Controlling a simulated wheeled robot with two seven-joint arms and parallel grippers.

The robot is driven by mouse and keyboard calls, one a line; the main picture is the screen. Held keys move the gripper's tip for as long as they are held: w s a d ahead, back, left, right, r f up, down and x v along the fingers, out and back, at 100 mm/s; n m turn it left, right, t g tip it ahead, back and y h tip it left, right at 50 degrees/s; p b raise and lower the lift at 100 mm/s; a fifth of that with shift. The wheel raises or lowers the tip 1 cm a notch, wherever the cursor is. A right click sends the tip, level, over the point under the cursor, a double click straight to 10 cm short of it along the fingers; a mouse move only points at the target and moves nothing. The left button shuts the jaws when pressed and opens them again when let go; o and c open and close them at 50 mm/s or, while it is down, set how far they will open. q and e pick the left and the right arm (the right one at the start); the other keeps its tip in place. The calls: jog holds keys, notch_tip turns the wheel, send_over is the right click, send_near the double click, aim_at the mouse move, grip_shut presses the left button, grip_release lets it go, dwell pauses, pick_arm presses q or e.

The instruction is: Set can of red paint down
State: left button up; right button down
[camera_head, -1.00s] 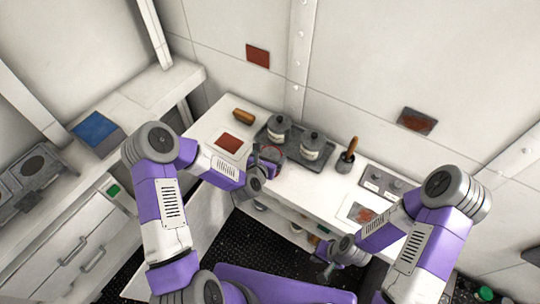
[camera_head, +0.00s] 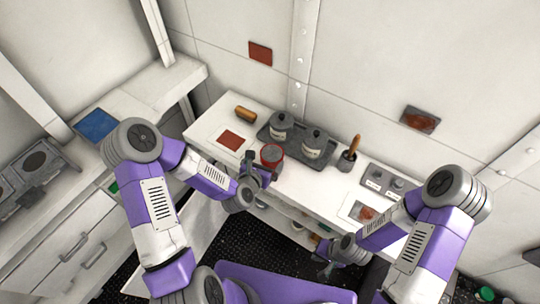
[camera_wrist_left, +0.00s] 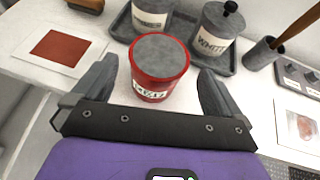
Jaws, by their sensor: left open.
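The can of red paint (camera_head: 271,154) stands upright on the white counter, just in front of the dark tray. It has a red body, a grey lid and a pale label, also seen in the left wrist view (camera_wrist_left: 156,88). My left gripper (camera_head: 259,170) is open, with its fingers spread on either side of the can and gaps showing in the left wrist view. My right gripper (camera_head: 328,267) is empty, low in front of the counter; its jaw opening is too small to tell.
Two grey cans, one labelled white (camera_wrist_left: 215,30), stand on the dark tray (camera_head: 268,140). A red swatch card (camera_head: 231,141) lies to the left, with a wooden-handled roller (camera_head: 245,115) behind it. A brush pot (camera_head: 346,161) and a switch panel (camera_head: 383,180) are to the right.

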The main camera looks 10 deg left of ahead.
pick_arm(q)
jog(key=d+p+v, duration=0.1)
jog(key=p+v, duration=0.4)
jog(key=p, duration=0.2)
jog(key=s+d+f+m+g+h, duration=0.1)
jog(key=s+f+m+g, duration=0.5)
jog(key=m, duration=0.9)
jog(key=s+d+f+m+g+h, duration=0.1)
jog(key=s+f+m+g, duration=0.4)
jog(key=s+m, duration=0.6)
jog(key=d+m+g, duration=0.1)
jog(key=m, duration=0.4)
jog(key=shift+d+f+m, duration=0.3)
jog(key=shift+d+f, duration=0.1)
jog(key=shift+s+f, duration=0.1)
jog(key=shift+s, duration=0.05)
